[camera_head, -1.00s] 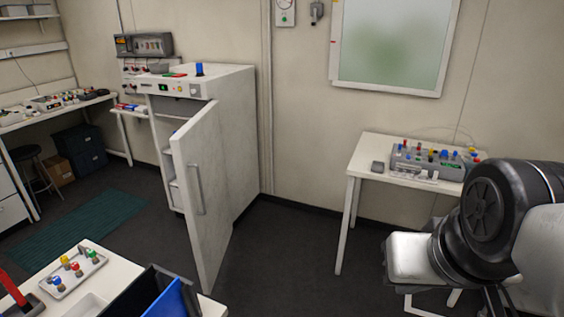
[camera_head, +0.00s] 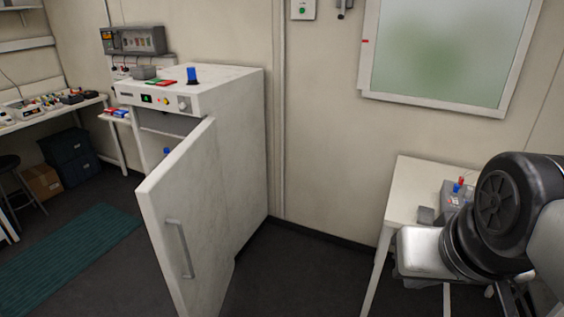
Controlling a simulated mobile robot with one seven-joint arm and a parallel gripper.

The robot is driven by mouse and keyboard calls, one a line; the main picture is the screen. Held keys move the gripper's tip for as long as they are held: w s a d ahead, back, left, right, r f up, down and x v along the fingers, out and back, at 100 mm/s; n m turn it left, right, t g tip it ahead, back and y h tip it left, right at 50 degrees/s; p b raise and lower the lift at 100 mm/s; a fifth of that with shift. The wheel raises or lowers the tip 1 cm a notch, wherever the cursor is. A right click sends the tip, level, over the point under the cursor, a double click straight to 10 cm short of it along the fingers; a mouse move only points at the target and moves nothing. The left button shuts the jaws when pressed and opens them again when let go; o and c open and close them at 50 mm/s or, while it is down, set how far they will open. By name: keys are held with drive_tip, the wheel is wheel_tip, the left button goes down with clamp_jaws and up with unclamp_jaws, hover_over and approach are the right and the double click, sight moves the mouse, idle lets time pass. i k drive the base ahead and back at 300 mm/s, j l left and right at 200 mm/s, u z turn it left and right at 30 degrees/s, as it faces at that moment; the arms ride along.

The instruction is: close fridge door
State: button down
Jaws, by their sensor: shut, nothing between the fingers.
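The fridge (camera_head: 231,175) is a white cabinet against the back wall, left of centre. Its door (camera_head: 188,212) stands open and swung out toward me, with a grey vertical bar handle (camera_head: 180,248) on the side facing me. Part of the dark interior shows left of the door, with a small blue item inside; the rest is hidden by the door. My arm shows at the right edge, well away from the door. My gripper's fingers are not in view.
A blue-capped item (camera_head: 193,75) and a control panel (camera_head: 163,100) are on the fridge's top and front. A white table (camera_head: 409,192) stands at right, partly behind my arm. A green mat (camera_head: 70,250) lies at left. Dark floor is open between door and table.

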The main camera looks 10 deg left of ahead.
sight(182, 204)
drive_tip(key=i+u, duration=0.15)
drive_tip(key=i, duration=0.3)
drive_tip(key=i+l+u, duration=0.2)
drive_tip(key=i, duration=0.2)
drive_tip(key=i+u, duration=0.15)
drive_tip(key=i, duration=0.3)
drive_tip(key=u, duration=1.4)
